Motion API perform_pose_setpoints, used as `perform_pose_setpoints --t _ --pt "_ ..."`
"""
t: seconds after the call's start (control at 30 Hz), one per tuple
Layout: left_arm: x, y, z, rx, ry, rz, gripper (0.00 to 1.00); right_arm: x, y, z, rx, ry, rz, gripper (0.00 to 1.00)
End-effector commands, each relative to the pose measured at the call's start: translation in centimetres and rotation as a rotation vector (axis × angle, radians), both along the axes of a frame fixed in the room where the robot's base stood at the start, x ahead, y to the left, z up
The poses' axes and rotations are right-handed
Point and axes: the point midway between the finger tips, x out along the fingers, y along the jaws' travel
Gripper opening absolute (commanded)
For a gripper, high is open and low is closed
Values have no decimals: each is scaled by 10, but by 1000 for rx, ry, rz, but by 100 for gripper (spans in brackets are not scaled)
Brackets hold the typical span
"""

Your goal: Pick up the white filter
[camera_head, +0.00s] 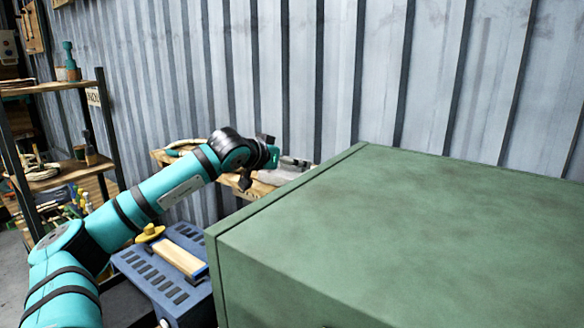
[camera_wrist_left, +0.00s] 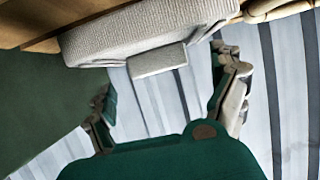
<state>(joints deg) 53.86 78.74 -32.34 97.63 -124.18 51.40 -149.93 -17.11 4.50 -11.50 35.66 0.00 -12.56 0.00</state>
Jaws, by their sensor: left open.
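A pale, ribbed, rounded-box item (camera_wrist_left: 145,32) that looks like the white filter lies against a wooden surface at the top of the left wrist view. A small pale block-shaped part (camera_wrist_left: 158,61) sticks out from it toward my gripper. In the head view, greyish items (camera_head: 284,174) on the wooden shelf are partly hidden behind the green box, and I cannot tell which is the filter. My left gripper (camera_wrist_left: 168,92) is open and empty, its fingers spread and apart from the pale item. In the head view it (camera_head: 272,156) is just above the shelf.
A large green box (camera_head: 420,235) fills the right, close to my left gripper. A wooden shelf (camera_head: 262,189) stands by the corrugated wall (camera_head: 330,80). A blue slotted box (camera_head: 160,282) with a wooden-handled tool (camera_head: 180,258) lies below my arm. A rack (camera_head: 55,185) is at left.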

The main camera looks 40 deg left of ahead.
Motion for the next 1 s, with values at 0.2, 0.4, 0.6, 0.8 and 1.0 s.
perform_pose_setpoints --t 0.2,0.4,0.6,0.8,1.0 --pt "15 2 -6 -1 0 -1 94 -6 0 8 -1 11 0 48" --pt "14 2 -6 -1 -1 -1 92 -5 0 7 -1 9 0 48" --pt "14 2 -6 -1 -1 -1 65 -5 0 7 -1 8 -1 48" --pt "14 2 -6 -1 -1 -1 39 -3 -1 8 -1 5 -1 48" --pt "14 2 -6 -1 -2 -1 31 -2 -1 8 -1 4 -1 48"
